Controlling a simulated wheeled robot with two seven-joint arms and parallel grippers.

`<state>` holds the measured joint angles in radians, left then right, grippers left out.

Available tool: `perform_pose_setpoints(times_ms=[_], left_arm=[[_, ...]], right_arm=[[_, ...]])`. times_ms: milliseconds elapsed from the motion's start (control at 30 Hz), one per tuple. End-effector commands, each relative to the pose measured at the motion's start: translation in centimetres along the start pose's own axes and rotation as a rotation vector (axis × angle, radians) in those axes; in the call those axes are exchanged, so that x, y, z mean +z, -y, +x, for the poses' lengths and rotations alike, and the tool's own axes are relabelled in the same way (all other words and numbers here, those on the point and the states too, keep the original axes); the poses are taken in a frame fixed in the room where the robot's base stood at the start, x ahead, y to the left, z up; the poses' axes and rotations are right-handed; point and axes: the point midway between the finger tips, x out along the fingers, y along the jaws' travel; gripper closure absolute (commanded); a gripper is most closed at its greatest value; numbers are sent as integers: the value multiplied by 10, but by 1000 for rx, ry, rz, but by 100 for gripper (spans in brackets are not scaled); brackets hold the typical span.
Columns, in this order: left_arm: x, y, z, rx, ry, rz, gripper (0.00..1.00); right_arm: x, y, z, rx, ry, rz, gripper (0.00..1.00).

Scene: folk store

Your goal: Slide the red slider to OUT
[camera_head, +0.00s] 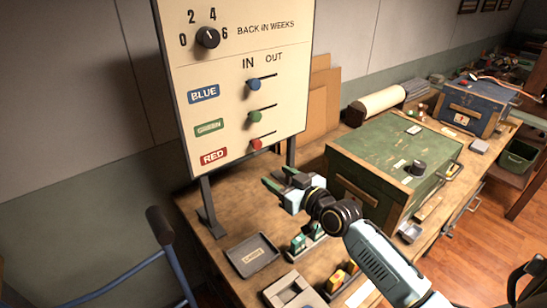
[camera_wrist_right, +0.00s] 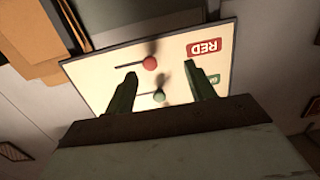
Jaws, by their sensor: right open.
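A cream board (camera_head: 290,105) stands at the back of the bench with three sliders under IN and OUT. The red slider (camera_head: 255,144) is the lowest, beside the RED label (camera_head: 213,157), at the left, IN end of its slot. The slot runs right toward OUT. The green slider (camera_head: 255,116) and blue slider (camera_head: 253,85) sit above it, also at the left. My right gripper (camera_head: 279,180) is open, in front of and below the board. In the right wrist view, its fingers (camera_wrist_right: 160,69) frame the red slider (camera_wrist_right: 150,63), with no contact visible. My left gripper is not in view.
A green box (camera_head: 395,160) stands right of my right gripper. A grey tray (camera_head: 252,254) and small coloured items lie on the bench (camera_head: 215,270) in front. A dial (camera_head: 207,37) sits high on the board. Brown cardboard (camera_head: 322,100) leans behind it.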

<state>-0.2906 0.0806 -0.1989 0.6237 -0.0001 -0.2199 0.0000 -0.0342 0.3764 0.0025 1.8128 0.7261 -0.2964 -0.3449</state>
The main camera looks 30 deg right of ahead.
Motion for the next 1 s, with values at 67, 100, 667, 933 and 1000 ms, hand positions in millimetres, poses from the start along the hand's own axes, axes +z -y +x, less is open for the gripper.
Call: perform_pose_setpoints(times_ms=[67,100,667,933,1000], left_arm=[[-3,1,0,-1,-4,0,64],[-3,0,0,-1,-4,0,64],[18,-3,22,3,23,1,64],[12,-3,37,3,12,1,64],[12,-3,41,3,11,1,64]], right_arm=[[-11,-14,6,28,-50,4,45],[-15,-19,7,36,-68,7,45],[-23,-26,58,48,-92,12,45],[-25,-27,91,48,-91,11,45],[-25,-28,99,48,-89,11,45]])
